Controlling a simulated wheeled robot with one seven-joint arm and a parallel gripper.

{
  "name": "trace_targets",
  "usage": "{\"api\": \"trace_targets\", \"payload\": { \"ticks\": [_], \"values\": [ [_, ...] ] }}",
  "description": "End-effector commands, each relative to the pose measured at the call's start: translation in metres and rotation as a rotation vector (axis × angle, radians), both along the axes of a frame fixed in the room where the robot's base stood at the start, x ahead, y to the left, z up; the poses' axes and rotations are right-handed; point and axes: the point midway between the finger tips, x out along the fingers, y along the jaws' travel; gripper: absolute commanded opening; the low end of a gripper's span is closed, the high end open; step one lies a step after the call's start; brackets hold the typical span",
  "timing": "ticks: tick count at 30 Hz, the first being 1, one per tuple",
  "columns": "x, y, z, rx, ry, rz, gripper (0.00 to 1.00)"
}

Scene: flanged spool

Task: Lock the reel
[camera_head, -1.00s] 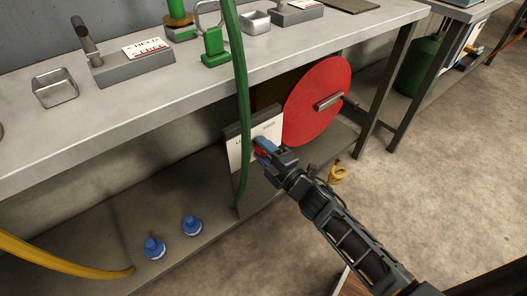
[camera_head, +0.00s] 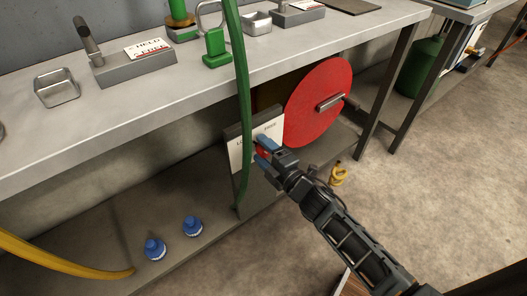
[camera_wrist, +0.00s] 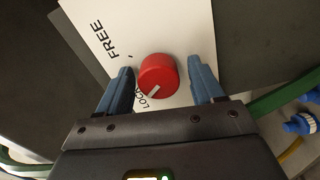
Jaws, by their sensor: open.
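A red round knob (camera_wrist: 158,72) sits on a white plate (camera_wrist: 82,14) marked FREE and LOCK. The white line on the knob points toward the LOCK lettering. My gripper (camera_wrist: 159,67) is open, with one blue finger on each side of the knob and a visible gap to it on both sides. In the head view my gripper (camera_head: 264,150) is at the plate (camera_head: 237,154), which is fixed to a dark panel under the bench. The reel (camera_head: 318,101) is a large red disc with a grey handle (camera_head: 330,103), right behind the panel.
A green hose (camera_head: 241,100) hangs in front of the panel's left side. Two blue fittings (camera_head: 154,249) (camera_head: 192,226) stand on the lower shelf, near a yellow hose (camera_head: 60,263). The bench top (camera_head: 180,100) overhangs the plate. Open floor lies to the right.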

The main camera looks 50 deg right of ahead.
Motion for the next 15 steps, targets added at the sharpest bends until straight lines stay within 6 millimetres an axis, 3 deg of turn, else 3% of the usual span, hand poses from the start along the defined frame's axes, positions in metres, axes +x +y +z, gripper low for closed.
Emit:
{"api": "trace_targets", "payload": {
  "ticks": [5, 15],
  "values": [
    [-0.012, 0.002, -0.001, 0.001, 0.002, -0.003, 0.67],
    [-0.062, 0.017, 0.000, 0.000, 0.001, -0.001, 0.67]
  ]
}}
